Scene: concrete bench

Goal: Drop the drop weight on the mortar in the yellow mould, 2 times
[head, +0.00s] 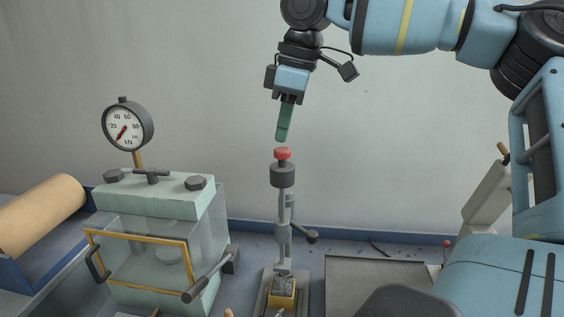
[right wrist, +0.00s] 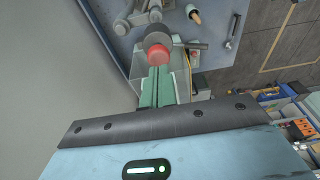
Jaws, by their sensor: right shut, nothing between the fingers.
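The drop weight (head: 283,175) is a dark grey cylinder with a red knob (head: 283,153) on top. It sits high on an upright grey guide rod (head: 284,232). The yellow mould (head: 281,299) stands at the rod's foot, with grey mortar (head: 284,284) in it. My right gripper (head: 283,138) is shut and empty, its green fingers pointing down just above the red knob. In the right wrist view the fingers (right wrist: 155,88) point at the red knob (right wrist: 158,57), with the weight (right wrist: 156,39) behind it. I cannot tell whether they touch. My left gripper is not in view.
A press with a clear guard (head: 150,240) and a dial gauge (head: 128,125) stands left of the rod. A tan roll (head: 40,215) lies in a blue holder at far left. A grey tray (head: 370,285) lies right of the rod. A wall is behind.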

